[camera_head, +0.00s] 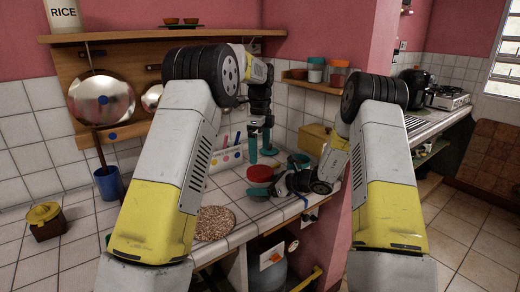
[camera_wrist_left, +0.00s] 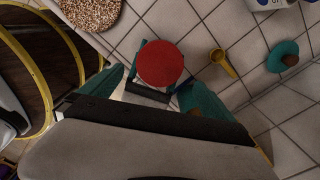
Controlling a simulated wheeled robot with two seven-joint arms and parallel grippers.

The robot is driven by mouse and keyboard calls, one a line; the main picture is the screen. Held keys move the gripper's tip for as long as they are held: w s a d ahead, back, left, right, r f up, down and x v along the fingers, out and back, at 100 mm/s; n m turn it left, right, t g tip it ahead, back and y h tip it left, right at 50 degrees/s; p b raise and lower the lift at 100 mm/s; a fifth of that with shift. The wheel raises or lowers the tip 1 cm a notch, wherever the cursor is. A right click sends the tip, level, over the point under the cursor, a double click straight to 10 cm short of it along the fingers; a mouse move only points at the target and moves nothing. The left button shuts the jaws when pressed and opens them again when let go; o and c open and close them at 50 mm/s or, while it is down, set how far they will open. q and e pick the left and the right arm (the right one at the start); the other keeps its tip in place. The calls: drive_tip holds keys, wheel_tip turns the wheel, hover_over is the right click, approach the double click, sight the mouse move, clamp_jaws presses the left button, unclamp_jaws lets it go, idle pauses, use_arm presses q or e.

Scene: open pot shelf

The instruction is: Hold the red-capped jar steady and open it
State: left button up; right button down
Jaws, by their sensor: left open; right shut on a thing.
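The red-capped jar (camera_head: 259,173) stands on the tiled counter near its front edge. Its round red cap (camera_wrist_left: 160,64) faces up in the left wrist view, and the cap hides most of the body below. My right gripper (camera_head: 262,190) comes in low from the right and is shut on the jar body, under the cap. My left gripper (camera_head: 260,150) points down just above the cap, with teal fingers apart and nothing between them in the head view. In the left wrist view its fingers show on either side of the cap.
A round speckled mat (camera_head: 214,222) lies left of the jar. A white box with coloured dots (camera_head: 228,155) stands behind, and a yellow box (camera_head: 315,138) at the back right. A yellow scoop (camera_wrist_left: 223,63) and a teal lid (camera_wrist_left: 283,56) lie right of the jar in the wrist view.

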sight(260, 171)
use_arm(q)
drive_tip(key=shift+m, duration=0.9)
drive_tip(key=shift+f, duration=4)
